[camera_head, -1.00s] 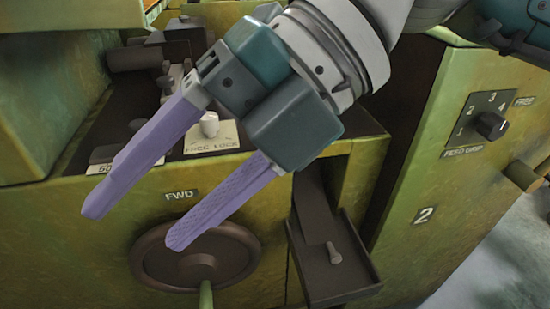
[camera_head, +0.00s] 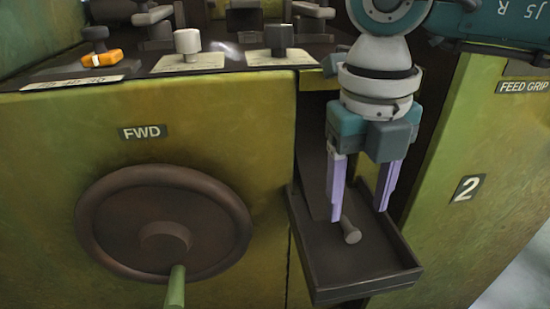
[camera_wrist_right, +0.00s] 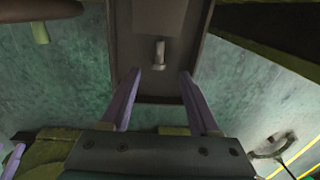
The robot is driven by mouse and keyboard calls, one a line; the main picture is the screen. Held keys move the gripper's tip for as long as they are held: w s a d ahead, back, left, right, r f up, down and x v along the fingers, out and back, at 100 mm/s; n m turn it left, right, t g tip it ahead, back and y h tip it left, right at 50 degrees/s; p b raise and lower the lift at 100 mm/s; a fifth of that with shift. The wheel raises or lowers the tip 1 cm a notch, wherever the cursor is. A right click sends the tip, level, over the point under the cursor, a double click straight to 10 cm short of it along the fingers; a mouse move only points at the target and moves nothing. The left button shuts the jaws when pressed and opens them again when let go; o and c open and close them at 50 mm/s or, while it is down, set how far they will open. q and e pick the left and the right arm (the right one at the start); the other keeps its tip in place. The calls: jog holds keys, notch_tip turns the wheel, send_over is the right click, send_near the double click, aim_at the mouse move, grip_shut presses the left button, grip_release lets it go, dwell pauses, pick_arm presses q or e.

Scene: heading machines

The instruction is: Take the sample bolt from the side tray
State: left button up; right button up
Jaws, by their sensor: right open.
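The sample bolt (camera_head: 350,231), a small grey bolt with a round head, lies in the dark side tray (camera_head: 365,284) on the front of the green machine. My right gripper (camera_head: 359,208) is open and empty, fingers pointing down over the tray, with the bolt between and slightly below the fingertips in the head view. In the right wrist view the bolt (camera_wrist_right: 159,56) lies in the tray (camera_wrist_right: 118,50) beyond the open purple fingertips (camera_wrist_right: 160,75), apart from them.
A large handwheel (camera_head: 92,215) with a green handle (camera_head: 175,288) stands out left of the tray. Knobs (camera_head: 188,42) and an orange-based switch (camera_head: 101,57) sit on the ledge above.

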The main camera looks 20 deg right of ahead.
aim_at(352, 229)
notch_tip(352, 229, down, 5)
jog(key=shift+r+b, duration=0.15)
jog(key=shift+b, duration=0.9)
jog(key=shift+r, duration=0.1)
grip_shut()
